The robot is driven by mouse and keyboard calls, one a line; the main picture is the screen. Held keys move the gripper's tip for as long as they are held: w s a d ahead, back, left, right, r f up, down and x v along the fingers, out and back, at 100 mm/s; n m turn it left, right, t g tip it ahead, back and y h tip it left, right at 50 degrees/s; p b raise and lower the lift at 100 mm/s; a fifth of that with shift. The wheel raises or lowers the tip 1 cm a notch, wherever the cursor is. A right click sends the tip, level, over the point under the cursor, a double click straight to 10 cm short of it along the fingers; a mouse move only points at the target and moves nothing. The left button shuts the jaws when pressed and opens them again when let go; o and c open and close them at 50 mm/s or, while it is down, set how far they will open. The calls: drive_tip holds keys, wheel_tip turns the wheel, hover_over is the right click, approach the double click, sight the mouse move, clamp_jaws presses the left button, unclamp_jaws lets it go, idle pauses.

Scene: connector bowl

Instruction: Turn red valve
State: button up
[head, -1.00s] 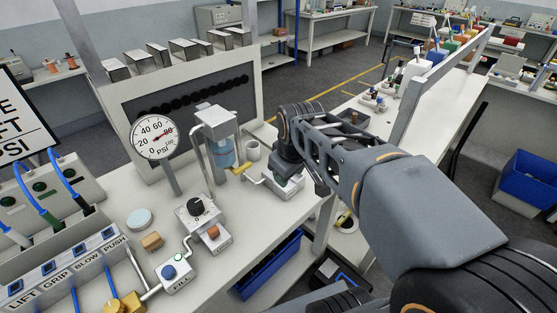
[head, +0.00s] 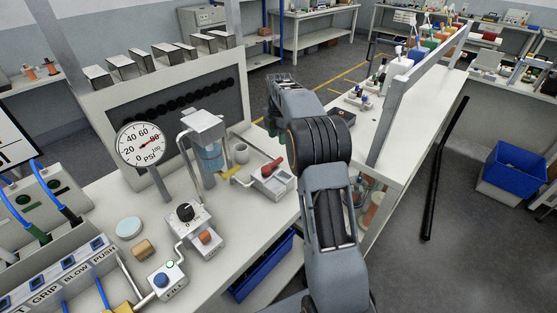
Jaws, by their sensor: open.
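The red valve (head: 271,168) is a red lever handle on a small white box, on the workbench right of the clear cylinder. Its handle lies at a slant, its right end pointing up and to the right in the head view. My gripper (head: 279,85) is at the far end of my arm, raised above and beyond the valve and apart from it. It is open and I see nothing in it. Its fingertips are hard to make out from this angle.
A pressure gauge (head: 140,144) stands further left. A black knob box (head: 186,212) sits in front. A second bench (head: 385,125) lies to the right.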

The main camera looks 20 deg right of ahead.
sight(279, 161)
wheel_tip(279, 161, down, 11)
drive_tip(key=shift+f+p, duration=0.15)
drive_tip(key=shift+p, duration=0.4)
drive_tip(key=shift+c, duration=0.4)
clamp_jaws()
